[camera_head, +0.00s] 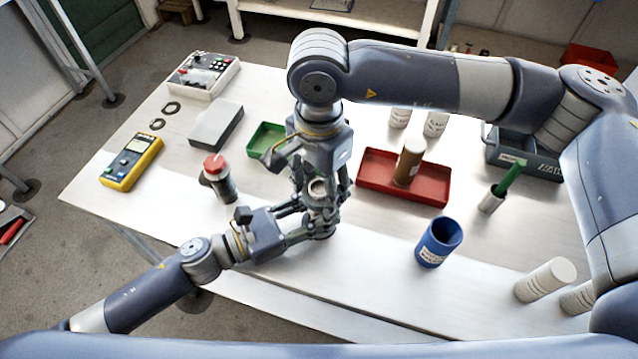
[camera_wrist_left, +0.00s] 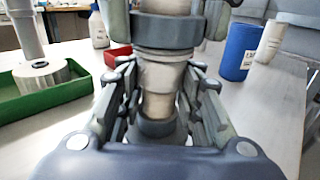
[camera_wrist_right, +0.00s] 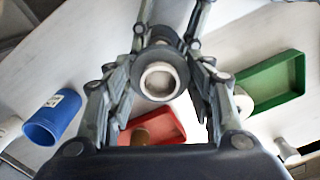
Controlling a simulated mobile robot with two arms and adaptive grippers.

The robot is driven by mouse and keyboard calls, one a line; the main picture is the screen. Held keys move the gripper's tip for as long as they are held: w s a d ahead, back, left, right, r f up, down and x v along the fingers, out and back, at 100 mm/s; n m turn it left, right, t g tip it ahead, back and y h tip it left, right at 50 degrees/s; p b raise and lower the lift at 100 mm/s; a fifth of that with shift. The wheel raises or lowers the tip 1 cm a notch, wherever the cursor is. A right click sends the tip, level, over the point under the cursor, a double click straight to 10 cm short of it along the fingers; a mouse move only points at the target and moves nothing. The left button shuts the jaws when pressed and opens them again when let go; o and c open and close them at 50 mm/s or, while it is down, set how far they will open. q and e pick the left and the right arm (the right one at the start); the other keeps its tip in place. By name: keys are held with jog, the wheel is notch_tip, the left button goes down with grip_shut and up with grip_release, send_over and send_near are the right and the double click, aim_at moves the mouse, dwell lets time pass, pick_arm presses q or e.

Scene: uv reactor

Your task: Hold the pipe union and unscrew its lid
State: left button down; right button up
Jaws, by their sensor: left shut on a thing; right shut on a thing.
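The pipe union (camera_head: 318,188) stands upright near the middle of the table, a pale metal body with a dark grey collar around its upper part. In the left wrist view its pale body (camera_wrist_left: 160,75) and dark collar (camera_wrist_left: 163,32) show. My left gripper (camera_head: 318,222) comes in from the side and is shut on the lower body. My right gripper (camera_head: 322,182) comes from above and is shut on the collar, the lid part. In the right wrist view I look down onto the union's round pale end (camera_wrist_right: 158,80). The fingers hide much of the union.
A green tray (camera_head: 255,150) is behind to the left, a red tray (camera_head: 432,197) with a brown-topped bottle to the right. A dark cylinder with a red top (camera_head: 216,172) is left of the grippers. A blue cup (camera_head: 438,243) stands front right.

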jog(key=shift+r, duration=0.15)
dwell(0.3)
jog(key=shift+r, duration=1)
jog(key=shift+r, duration=2)
pick_arm(q)
jog(key=c, duration=1)
grip_release()
jog(key=shift+c, duration=0.2)
jog(key=v, duration=1.2)
